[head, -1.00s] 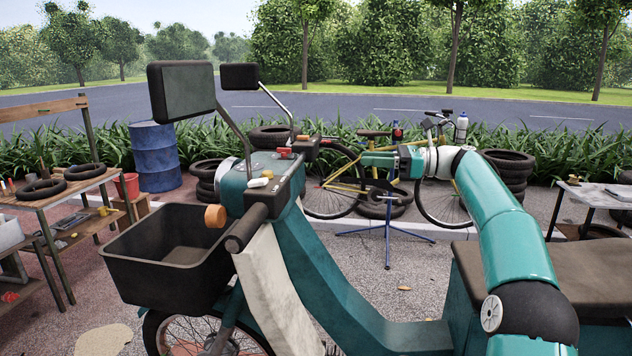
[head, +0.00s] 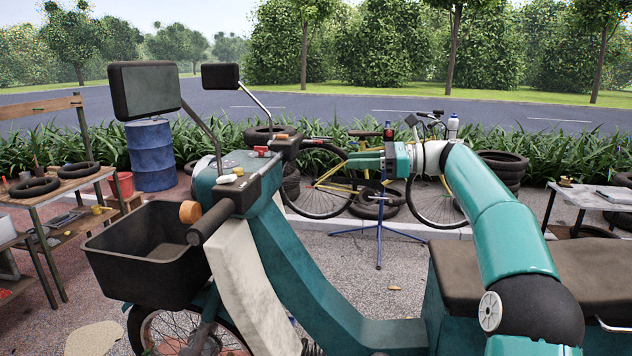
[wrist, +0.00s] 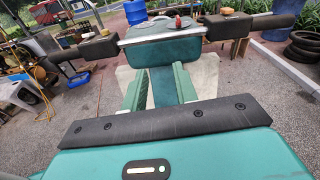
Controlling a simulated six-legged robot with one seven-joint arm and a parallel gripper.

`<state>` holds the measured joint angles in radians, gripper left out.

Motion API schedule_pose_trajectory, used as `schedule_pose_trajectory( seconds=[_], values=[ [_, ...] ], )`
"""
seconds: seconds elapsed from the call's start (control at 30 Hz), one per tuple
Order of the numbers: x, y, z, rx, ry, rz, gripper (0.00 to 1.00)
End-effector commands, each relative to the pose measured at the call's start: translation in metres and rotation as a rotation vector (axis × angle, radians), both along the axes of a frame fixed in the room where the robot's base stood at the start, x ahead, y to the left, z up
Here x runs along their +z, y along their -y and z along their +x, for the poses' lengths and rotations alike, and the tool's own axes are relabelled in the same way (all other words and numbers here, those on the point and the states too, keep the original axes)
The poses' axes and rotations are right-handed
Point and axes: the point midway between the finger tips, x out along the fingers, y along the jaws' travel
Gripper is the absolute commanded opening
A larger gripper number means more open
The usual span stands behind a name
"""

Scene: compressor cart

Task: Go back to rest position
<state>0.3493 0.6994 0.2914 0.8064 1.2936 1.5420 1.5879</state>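My gripper (head: 367,160) is at the end of my teal arm, level and pointing left toward the scooter's handlebar area in the head view. In the wrist view its two green fingers (wrist: 159,75) stand apart with nothing between them. The teal scooter (head: 345,285) stands in front of me, with a black front basket (head: 150,270) and mirrors on its handlebar. Its front part shows beyond the fingers in the wrist view (wrist: 165,52). My gripper appears apart from the scooter.
A bicycle on a blue repair stand (head: 380,228) is behind my gripper. A workbench (head: 60,190) with tyres and a blue drum (head: 152,155) are at left. A small table (head: 580,195) is at right. The scooter's brown seat (head: 590,265) lies close beside my arm.

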Motion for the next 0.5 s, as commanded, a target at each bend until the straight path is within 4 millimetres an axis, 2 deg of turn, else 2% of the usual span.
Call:
schedule_pose_trajectory(
  seconds=[0.27,0.37,0.5],
  values=[
    [-0.008,-0.034,-0.029,-0.005,0.116,-0.204,0.29],
    [-0.014,-0.046,-0.047,0.001,0.182,-0.31,0.29],
    [-0.03,-0.059,-0.085,0.03,0.31,-0.509,0.29]
  ],
)
